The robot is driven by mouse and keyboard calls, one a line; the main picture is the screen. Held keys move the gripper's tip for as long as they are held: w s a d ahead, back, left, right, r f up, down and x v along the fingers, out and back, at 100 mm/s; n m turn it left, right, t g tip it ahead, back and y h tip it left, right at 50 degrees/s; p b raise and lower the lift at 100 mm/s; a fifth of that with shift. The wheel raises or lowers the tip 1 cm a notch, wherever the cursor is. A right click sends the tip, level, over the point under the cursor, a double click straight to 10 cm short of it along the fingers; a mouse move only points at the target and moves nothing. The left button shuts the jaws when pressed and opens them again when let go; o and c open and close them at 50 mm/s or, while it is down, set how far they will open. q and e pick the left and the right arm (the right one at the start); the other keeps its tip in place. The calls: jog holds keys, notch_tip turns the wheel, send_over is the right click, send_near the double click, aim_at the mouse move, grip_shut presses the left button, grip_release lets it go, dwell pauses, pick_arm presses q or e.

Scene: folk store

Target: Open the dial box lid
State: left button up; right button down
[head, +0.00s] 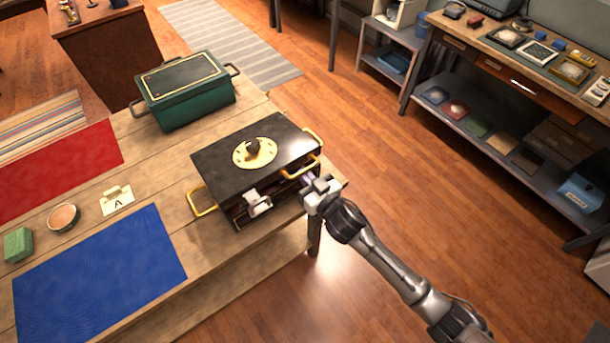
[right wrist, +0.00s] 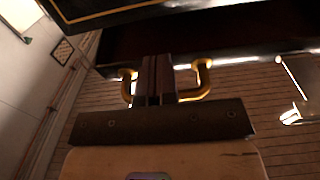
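The dial box is black, with gold handles (head: 203,200), and stands on the wooden table near its right edge. Its black lid (head: 218,168) carries a round gold dial (head: 255,152) with a dark knob. A silver latch (head: 258,204) hangs at the front. My right gripper (head: 309,184) is at the box's front right, by a gold handle (head: 300,169). In the right wrist view its fingers (right wrist: 156,65) are together, overlapping a gold handle (right wrist: 203,80) below the lid's gold-lined edge (right wrist: 110,10); nothing shows between them. My left gripper is out of view.
A green chest (head: 187,98) stands behind the box. A blue mat (head: 100,270), a red mat (head: 60,170), a card marked A (head: 117,200), a round bowl (head: 63,217) and a green block (head: 18,245) lie to the left. The floor right of the table is clear.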

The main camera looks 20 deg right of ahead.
jog(key=shift+w+r+p, duration=0.15)
jog(key=shift+r+p, duration=0.75)
jog(key=shift+r, duration=0.2)
jog(key=shift+r, duration=0.15)
jog(key=shift+w+a+r+p, duration=0.1)
jog(key=shift+w+r+p, duration=0.1)
jog(key=shift+r+p, duration=0.4)
jog(key=shift+w+a+r+p, duration=0.1)
jog(key=shift+w+r+p, duration=0.05)
jog(key=shift+r+p, duration=0.4)
